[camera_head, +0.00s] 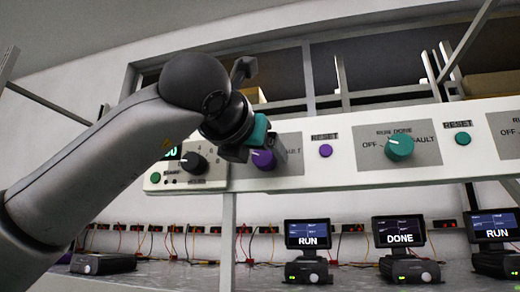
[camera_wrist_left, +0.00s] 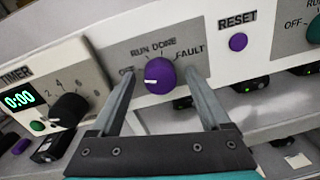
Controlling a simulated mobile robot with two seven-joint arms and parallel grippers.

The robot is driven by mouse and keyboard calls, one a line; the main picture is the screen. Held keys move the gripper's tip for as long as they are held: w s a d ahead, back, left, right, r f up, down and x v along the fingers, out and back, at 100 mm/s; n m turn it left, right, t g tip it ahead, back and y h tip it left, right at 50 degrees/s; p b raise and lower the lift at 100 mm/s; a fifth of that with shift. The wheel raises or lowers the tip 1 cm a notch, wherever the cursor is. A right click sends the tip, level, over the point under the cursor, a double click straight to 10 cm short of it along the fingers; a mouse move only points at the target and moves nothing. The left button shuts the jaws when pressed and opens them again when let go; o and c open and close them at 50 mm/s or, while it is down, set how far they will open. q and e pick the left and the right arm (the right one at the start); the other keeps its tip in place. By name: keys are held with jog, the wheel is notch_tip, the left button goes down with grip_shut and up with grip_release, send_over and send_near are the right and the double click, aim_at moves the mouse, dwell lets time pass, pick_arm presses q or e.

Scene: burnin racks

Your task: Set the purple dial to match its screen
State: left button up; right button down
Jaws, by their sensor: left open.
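The purple dial (camera_head: 264,160) is on the white panel, partly hidden behind my left gripper in the head view. In the left wrist view the purple dial (camera_wrist_left: 160,76) has OFF, RUN, DONE and FAULT labels around it. Its white mark points left, about toward OFF. My left gripper (camera_wrist_left: 160,84) is open, with one finger either side of the dial; I cannot tell if they touch it. In the head view my left gripper (camera_head: 266,142) is at the panel. The nearest screen below the dial (camera_head: 308,233) reads RUN.
A timer box (camera_head: 192,165) with a black knob is left of the dial. A purple reset button (camera_head: 325,151) and a teal dial (camera_head: 399,147) are to its right. Below, other screens read DONE (camera_head: 399,232) and RUN (camera_head: 494,226). Metal uprights frame the rack.

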pick_arm(q)
grip_shut()
dwell(0.6)
jog(key=m, duration=0.4)
jog(key=shift+r+m, duration=0.1)
jog(key=shift+m, duration=2.1)
grip_release()
